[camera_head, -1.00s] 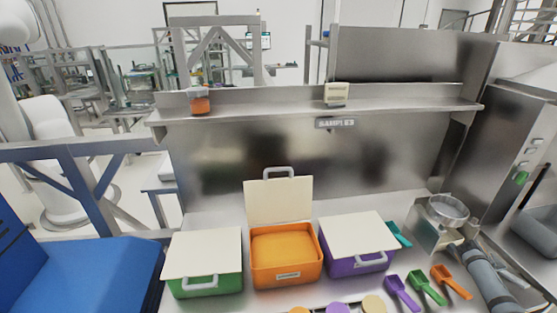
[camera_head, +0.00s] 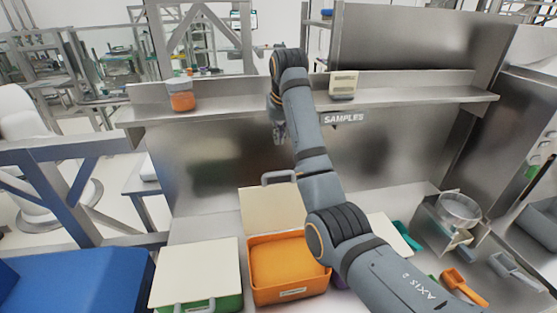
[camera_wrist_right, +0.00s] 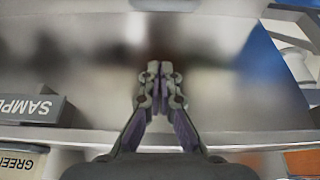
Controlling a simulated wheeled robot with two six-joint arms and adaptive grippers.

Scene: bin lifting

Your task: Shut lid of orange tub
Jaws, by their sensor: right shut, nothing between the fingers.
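The orange tub (camera_head: 290,292) stands on the metal bench in the head view, with an orange surface showing inside. Its cream lid (camera_head: 268,210) stands open, raised at the tub's back edge, with a grey handle (camera_head: 279,177) on its upper edge. My right gripper (camera_head: 281,140) points down above the lid's handle, apart from it, in front of the metal back panel. In the right wrist view its fingers (camera_wrist_right: 160,68) are together with nothing between them. My right arm covers the area right of the tub. My left gripper is not in view.
A green tub with a cream lid (camera_head: 197,272) is left of the orange one. A purple tub is mostly hidden behind my arm. A shelf (camera_head: 420,101) with a jar (camera_head: 182,100) and a box (camera_head: 343,85) runs behind. Scoops (camera_head: 463,286) lie at right.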

